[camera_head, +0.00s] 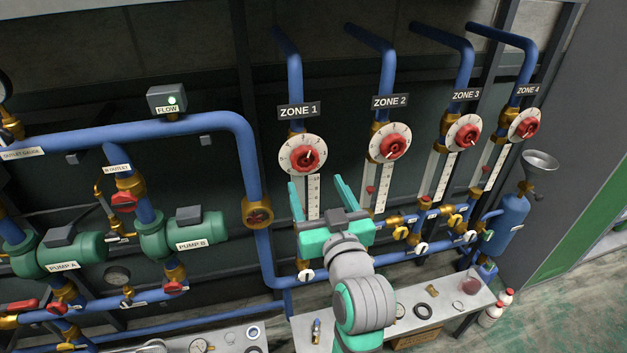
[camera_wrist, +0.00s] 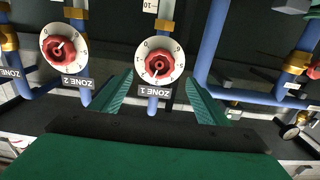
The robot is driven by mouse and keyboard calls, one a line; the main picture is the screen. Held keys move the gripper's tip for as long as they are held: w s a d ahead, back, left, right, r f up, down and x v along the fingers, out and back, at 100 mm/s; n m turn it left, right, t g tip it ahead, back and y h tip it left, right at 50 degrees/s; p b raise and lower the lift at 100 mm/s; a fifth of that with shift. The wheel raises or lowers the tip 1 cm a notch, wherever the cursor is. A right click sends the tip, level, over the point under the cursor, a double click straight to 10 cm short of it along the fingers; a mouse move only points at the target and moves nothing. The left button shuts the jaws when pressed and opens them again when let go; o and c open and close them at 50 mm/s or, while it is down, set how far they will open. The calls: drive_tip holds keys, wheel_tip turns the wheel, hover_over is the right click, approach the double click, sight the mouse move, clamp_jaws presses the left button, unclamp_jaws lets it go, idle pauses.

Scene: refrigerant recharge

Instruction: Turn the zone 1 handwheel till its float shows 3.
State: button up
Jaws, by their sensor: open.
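The zone 1 handwheel (camera_head: 306,158) is red and sits on a white round dial, under the ZONE 1 label (camera_head: 298,111). In the wrist view the handwheel (camera_wrist: 157,66) appears upside down, ahead of the gap between my fingers. The zone 1 float scale (camera_head: 313,196) is a white strip below the dial; its lower part is hidden behind my gripper, and I cannot make out the float. My gripper (camera_head: 320,194) is open and empty, below and in front of the handwheel, apart from it. The fingers (camera_wrist: 157,98) also show in the wrist view.
The zone 2 handwheel (camera_head: 393,145), zone 3 handwheel (camera_head: 467,134) and zone 4 handwheel (camera_head: 526,126) stand in a row to the right. A blue pipe (camera_head: 250,170) runs down on the left. A bench (camera_head: 440,290) with loose parts is below.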

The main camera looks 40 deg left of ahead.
sight(306, 162)
drive_tip(key=x, duration=0.9)
drive_tip(key=c, duration=1.1)
drive_tip(key=shift+o, duration=0.2)
drive_tip(key=shift+w+d+n, duration=0.1)
drive_tip(key=shift+n, duration=1.6)
drive_tip(key=shift+n, duration=1.8)
